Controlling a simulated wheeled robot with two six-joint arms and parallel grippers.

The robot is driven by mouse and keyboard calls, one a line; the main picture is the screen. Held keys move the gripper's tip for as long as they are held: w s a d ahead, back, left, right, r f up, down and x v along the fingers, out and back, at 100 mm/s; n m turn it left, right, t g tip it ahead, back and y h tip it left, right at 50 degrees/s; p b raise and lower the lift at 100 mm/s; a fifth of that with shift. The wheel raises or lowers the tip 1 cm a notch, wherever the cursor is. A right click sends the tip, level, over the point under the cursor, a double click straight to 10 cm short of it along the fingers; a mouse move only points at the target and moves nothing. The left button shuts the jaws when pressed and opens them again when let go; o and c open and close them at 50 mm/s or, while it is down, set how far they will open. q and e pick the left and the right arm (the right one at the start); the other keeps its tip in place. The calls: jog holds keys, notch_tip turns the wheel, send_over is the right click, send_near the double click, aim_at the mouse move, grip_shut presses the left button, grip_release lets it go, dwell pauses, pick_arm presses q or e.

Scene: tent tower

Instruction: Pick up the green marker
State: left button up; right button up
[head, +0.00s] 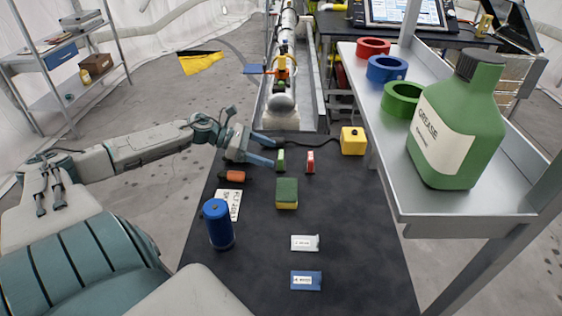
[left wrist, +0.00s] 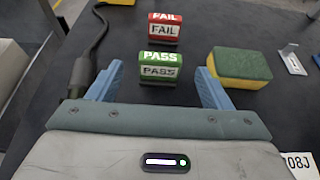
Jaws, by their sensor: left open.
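The green marker (head: 281,160) is a small upright block on the dark table. In the left wrist view the green marker (left wrist: 160,67) reads PASS and shows centred between the blue fingers, just ahead of their tips. My left gripper (head: 274,153) comes in from the left at the table's far part and is open, with nothing in it. It also shows in the left wrist view (left wrist: 158,72), one finger on each side of the marker. I cannot tell whether a finger touches it. My right gripper is not in view.
The red FAIL marker (head: 310,161) stands close beyond the green one. A green and yellow sponge (head: 287,193) lies nearer, close to one finger in the left wrist view. A yellow box (head: 353,141), blue cylinder (head: 218,223) and two small packets are around. A metal shelf (head: 460,203) borders the right.

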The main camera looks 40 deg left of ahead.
aim_at(281, 155)
pick_arm(q)
jog(key=x, duration=0.3)
jog(key=shift+w+d+r+p, duration=0.1)
jog(key=shift+w+d+p, duration=0.15)
jog(key=shift+p, duration=0.05)
jog(key=shift+w+d+f, duration=0.3)
jog(key=shift+w+d, duration=0.05)
jog(key=shift+d, duration=0.15)
jog(key=shift+c, duration=0.4)
jog(key=c, duration=1)
